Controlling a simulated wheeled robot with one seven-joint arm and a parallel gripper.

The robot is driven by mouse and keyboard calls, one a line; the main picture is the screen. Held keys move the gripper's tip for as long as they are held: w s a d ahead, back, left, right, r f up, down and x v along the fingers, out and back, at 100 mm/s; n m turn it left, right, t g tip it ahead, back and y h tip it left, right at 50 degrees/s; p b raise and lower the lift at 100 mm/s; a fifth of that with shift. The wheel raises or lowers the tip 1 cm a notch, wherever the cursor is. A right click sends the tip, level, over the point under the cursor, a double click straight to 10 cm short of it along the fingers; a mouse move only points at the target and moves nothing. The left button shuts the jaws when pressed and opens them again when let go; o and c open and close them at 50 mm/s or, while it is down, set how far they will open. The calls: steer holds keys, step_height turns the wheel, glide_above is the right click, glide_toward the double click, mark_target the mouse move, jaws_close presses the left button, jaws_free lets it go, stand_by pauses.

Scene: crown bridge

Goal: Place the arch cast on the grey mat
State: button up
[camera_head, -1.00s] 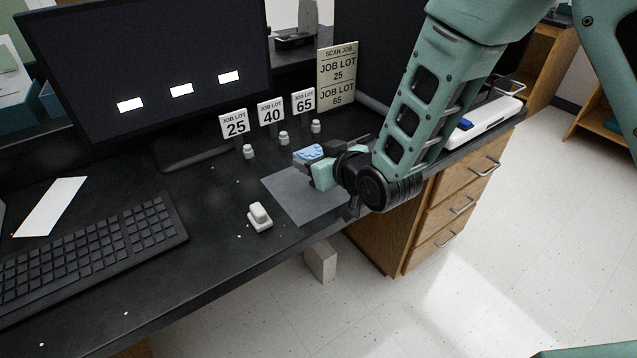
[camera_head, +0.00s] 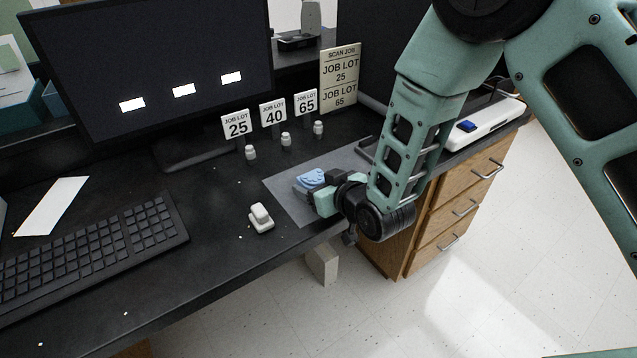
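The arch cast (camera_head: 311,178) is a small light-blue horseshoe shape. It is at the end of my gripper (camera_head: 308,186), over the middle of the grey mat (camera_head: 288,202). My gripper reaches in from the right, low over the mat, and appears shut on the cast. The fingers are small and partly hidden, so their grip is hard to see. I cannot tell whether the cast touches the mat or is just above it. The right part of the mat is hidden behind my gripper and arm.
A small white object (camera_head: 261,218) stands left of the mat. Several small white items, including a bottle (camera_head: 286,140), stand behind it before the job lot signs (camera_head: 273,113). A keyboard (camera_head: 100,245) lies left. A white device (camera_head: 485,127) with a blue piece is at right.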

steer(key=shift+r, duration=0.15)
steer(key=shift+s+d+r, duration=0.1)
steer(key=shift+s+d, duration=0.05)
steer(key=shift+s, duration=0.05)
steer(key=s+d+r+g+h, duration=0.2)
steer(key=s+d+r+g, duration=0.1)
steer(key=s, duration=0.7)
steer(key=s+d+r+g+h, duration=0.2)
steer(key=s+d+r+g, duration=0.2)
steer(key=s, duration=0.6)
steer(key=s+d+r+g+h, duration=0.2)
steer(key=s+d+r+g, duration=0.2)
steer(key=s, duration=0.6)
step_height(320, 180, up, 2)
steer(key=d, duration=0.2)
steer(key=shift+d+r+n+h, duration=0.25)
steer(key=shift+d+n+h, duration=0.15)
step_height(320, 180, up, 10)
steer(key=p, duration=1)
steer(key=shift+r, duration=0.15)
